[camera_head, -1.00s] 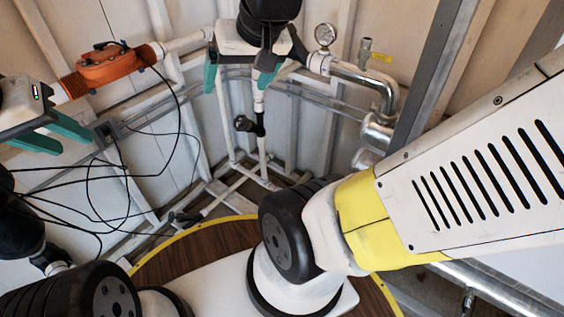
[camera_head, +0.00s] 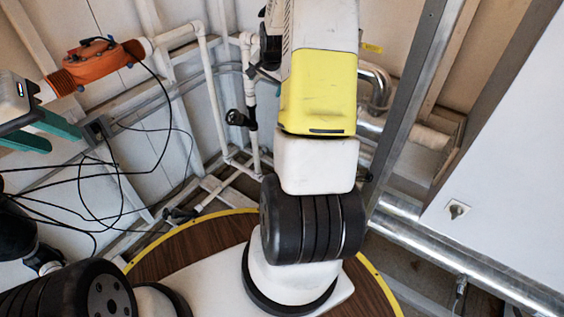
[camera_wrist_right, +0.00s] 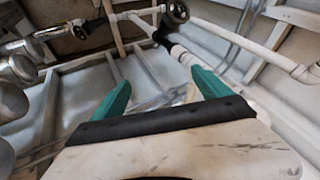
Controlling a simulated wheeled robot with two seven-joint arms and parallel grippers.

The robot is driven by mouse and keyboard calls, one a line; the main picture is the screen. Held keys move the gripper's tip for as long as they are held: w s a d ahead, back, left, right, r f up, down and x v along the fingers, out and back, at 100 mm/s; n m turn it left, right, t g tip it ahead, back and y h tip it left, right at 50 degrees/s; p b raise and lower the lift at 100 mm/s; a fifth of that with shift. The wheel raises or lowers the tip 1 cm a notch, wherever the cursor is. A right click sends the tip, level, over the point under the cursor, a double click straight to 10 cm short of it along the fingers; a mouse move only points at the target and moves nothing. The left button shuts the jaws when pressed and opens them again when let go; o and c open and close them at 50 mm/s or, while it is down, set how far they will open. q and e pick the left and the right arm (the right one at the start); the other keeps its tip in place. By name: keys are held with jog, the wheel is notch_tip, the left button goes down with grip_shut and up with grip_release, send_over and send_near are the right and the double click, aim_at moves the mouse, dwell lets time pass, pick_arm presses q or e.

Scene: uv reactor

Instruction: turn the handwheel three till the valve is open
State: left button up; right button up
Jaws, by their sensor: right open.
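In the right wrist view, a dark round handwheel (camera_wrist_right: 178,11) shows at the top, above a black valve body (camera_wrist_right: 163,36) on a white pipe. A second dark wheel or fitting (camera_wrist_right: 80,32) is further left. I cannot tell which is handwheel three. My right gripper (camera_wrist_right: 160,76) is open and empty, its teal fingers apart and clear of both wheels. In the head view, a black valve handle (camera_head: 238,118) sits on a white vertical pipe, left of my right arm. My right gripper is not seen there. My left gripper (camera_head: 63,138) is open and empty at the left edge.
An orange reactor unit (camera_head: 95,62) with black cables (camera_head: 120,165) is on the wall near my left gripper. A grey steel post (camera_head: 405,105) and silver pipes (camera_head: 470,265) stand to the right.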

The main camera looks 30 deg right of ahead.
jog(key=d+f+m, duration=0.3)
jog(key=d+f, duration=0.2)
jog(key=f, duration=0.7)
jog(key=d+f+m, duration=0.2)
jog(key=d+f, duration=0.3)
jog(key=f, duration=0.8)
jog(key=s+d+f+m+h, duration=0.1)
jog(key=s+f+m, duration=0.35)
jog(key=f, duration=0.85)
jog(key=s+f+m, duration=0.1)
jog(key=s+f, duration=0.6)
jog(key=f, duration=0.5)
jog(key=shift+w+x, duration=0.2)
jog(key=shift+x, duration=3.85)
jog(key=shift+r, duration=0.1)
jog(key=c, duration=1.3)
